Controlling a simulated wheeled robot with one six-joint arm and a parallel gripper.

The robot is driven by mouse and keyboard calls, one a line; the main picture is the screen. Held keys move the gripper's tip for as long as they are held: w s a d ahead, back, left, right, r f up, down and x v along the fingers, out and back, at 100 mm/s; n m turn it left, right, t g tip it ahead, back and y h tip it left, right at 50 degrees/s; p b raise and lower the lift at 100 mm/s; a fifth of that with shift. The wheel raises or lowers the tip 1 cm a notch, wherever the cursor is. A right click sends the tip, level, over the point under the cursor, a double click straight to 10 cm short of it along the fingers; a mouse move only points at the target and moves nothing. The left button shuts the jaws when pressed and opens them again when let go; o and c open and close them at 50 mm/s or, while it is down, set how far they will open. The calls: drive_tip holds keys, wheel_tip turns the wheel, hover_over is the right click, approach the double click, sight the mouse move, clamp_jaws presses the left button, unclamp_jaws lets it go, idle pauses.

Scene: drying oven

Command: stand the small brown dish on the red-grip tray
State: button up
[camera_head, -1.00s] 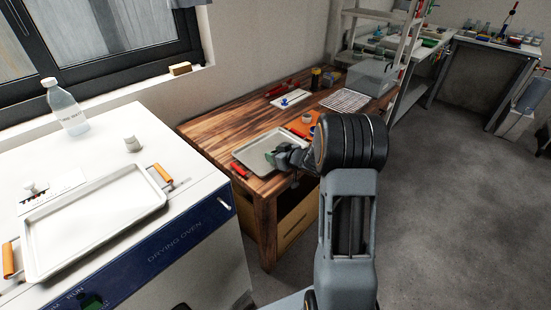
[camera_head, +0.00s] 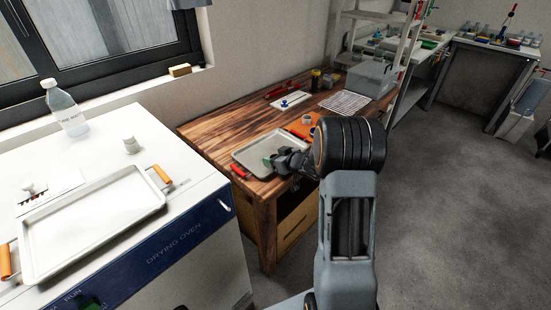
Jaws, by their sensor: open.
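The red-grip tray (camera_head: 243,157) is a pale, shallow tray lying on the wooden table, with a red grip showing at its near-left end. My gripper (camera_head: 271,160) is open over the right part of the tray, and my wrist hides the tray's right end. A small green patch shows at the fingertips; I cannot tell whether it is part of the gripper or a separate thing. I cannot make out the small brown dish for sure; it may be hidden by my gripper or arm.
A second tray (camera_head: 98,226) with orange grips lies on the white drying oven (camera_head: 186,241) at left.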

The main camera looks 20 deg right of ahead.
drive_tip(key=s+d+r+m+g+h+p, duration=0.2)
drive_tip(key=s+d+r+m+g+h, duration=0.15)
drive_tip(key=s+r+h, duration=0.65)
drive_tip(key=s+a+g+y, duration=0.2)
drive_tip(key=s+a, duration=0.4)
drive_tip(key=s, duration=0.3)
drive_tip(key=s+a+r+m+g+y, duration=0.1)
drive_tip(key=s+a+g+y, duration=0.2)
drive_tip(key=s+a, duration=0.4)
drive_tip(key=s+g, duration=0.1)
drive_tip(key=s, duration=0.1)
drive_tip(key=shift+s, duration=0.3)
drive_tip(key=shift+r, duration=0.1)
